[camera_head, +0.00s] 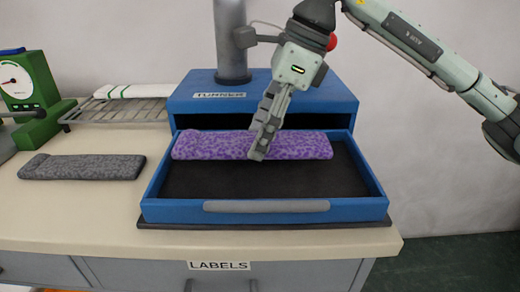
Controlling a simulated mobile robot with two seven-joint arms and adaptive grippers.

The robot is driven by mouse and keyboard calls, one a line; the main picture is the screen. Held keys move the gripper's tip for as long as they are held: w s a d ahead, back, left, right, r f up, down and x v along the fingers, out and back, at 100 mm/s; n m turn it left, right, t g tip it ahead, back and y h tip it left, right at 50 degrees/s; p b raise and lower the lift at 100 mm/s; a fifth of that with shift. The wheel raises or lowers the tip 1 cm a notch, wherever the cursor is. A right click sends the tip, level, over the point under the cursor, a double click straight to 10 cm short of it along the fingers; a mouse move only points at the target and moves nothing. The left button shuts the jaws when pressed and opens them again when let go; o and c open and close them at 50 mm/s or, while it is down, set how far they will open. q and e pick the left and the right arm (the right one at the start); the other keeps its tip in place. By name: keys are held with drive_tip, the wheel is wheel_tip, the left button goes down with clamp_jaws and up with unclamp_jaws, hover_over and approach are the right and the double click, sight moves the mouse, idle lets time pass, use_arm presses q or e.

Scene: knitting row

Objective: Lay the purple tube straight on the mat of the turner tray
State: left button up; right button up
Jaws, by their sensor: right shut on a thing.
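The purple tube (210,146), a flat speckled knit piece, lies crosswise along the back of the blue turner tray (165,211). It looks roughly parallel to the tray's back edge. The dark mat (215,180) shows bare in front of it. My right gripper (258,150) comes down from above and is shut on the tube near its middle, its fingers hiding part of it. I cannot tell whether the tube touches the mat or is held just above it. My left gripper is not in view.
The blue turner housing (335,95) with a grey column stands behind the tray. A grey knitted piece (80,167) lies on the counter at left. A wire rack (120,110) with a white piece and a green dial gauge (32,90) stand farther back. The counter's left front is clear.

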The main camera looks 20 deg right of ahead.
wheel_tip(320, 180, down, 4)
drive_tip(key=shift+r, duration=0.1)
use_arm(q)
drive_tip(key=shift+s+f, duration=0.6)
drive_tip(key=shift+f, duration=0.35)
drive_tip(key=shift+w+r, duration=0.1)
use_arm(e)
drive_tip(key=shift+f, duration=0.2)
drive_tip(key=o, duration=0.7)
drive_tip(key=shift+c, duration=0.2)
drive_tip(key=shift+o, duration=1.1)
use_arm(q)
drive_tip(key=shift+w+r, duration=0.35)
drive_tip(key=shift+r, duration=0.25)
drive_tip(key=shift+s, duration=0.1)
